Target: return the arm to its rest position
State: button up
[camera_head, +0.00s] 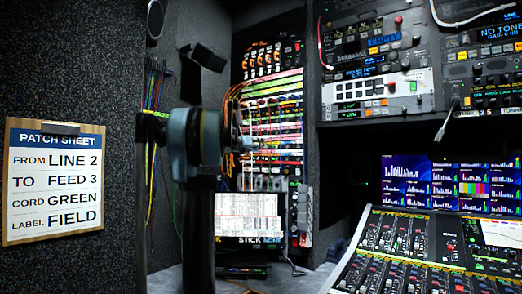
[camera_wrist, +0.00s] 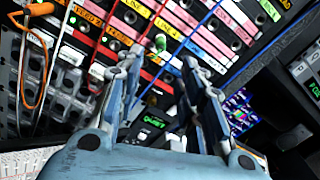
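My arm (camera_head: 196,138) stands in front of the patch rack in the head view, its blue-grey joint level with the rack's label strips. My gripper (camera_wrist: 160,63) points at the patch panel (camera_wrist: 181,63) in the wrist view. Its two fingers are spread apart with nothing held between them. A small green and pale plug-like part (camera_wrist: 160,43) shows at the panel just beyond the fingertips, apart from them as far as I can tell. In the head view the gripper is mostly hidden by my arm.
A patch sheet on a clipboard (camera_head: 54,181) hangs on the left wall, reading LINE 2, FEED 3, GREEN, FIELD. Cords (camera_head: 153,95) hang beside it. A lit screen (camera_head: 247,214) stands below the rack. The mixing console (camera_head: 415,250) and monitors (camera_head: 450,184) fill the right.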

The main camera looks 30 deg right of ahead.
jog(key=shift+s+a, duration=0.25)
jog(key=shift+a, duration=0.4)
jog(key=w+a+f+n+t+y, duration=0.1)
jog(key=a+f+n+t+y, duration=0.25)
jog(key=a+n, duration=0.5)
jog(key=w+a+f+n+t+y, duration=0.1)
jog(key=a+f+n+t+y, duration=0.35)
jog(key=a, duration=0.65)
jog(key=w+a+f+n+t+y, duration=0.15)
jog(key=a+n+y, duration=0.25)
jog(key=a+n, duration=0.55)
jog(key=s+a+f+n+g+y, duration=0.1)
jog(key=s+a+f+n+y, duration=0.5)
jog(key=a+f, duration=0.4)
jog(key=s+a+f+n+g+y, duration=0.1)
jog(key=s+a+f+n+g, duration=0.2)
jog(key=s+a+f+n, duration=0.5)
jog(key=s+a+f+n+g, duration=0.1)
jog(key=s+f+n+g, duration=0.15)
jog(key=s+f, duration=0.65)
jog(key=s+d+f+n+g+h, duration=0.2)
jog(key=s+f+n+g, duration=0.4)
jog(key=s+f, duration=1.3)
notch_tip(320, 180, down, 2)
jog(key=shift+d+f+g, duration=0.1)
jog(key=shift+d+g, duration=0.3)
jog(key=shift+g, duration=0.4)
